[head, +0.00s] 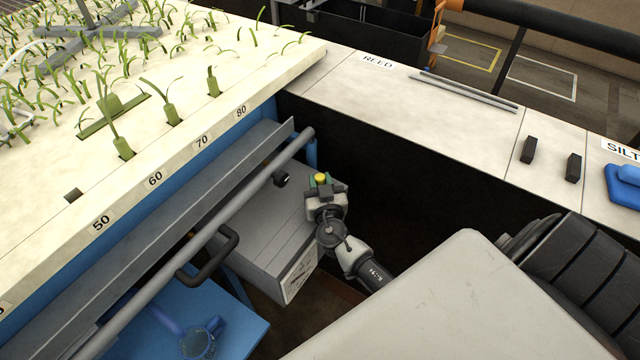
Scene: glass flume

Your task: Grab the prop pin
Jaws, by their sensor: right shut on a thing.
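My right gripper (322,189) is in the middle of the head view, beside the blue-edged planted bench, over the top of a grey box-like unit. It is shut on a small piece with a round yellow top, which I take to be the prop pin (320,178). Green shows on either side of the yellow top. The lower part of the pin is hidden by the gripper. My left gripper is not in view.
A grey rail (205,235) runs along the bench beside the gripper, with a dark bent handle (213,258) below it. The grey unit (270,240) lies close under. Rods (465,90) and two dark blocks (529,150) lie on the pale counter. A dark gap lies right of the gripper.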

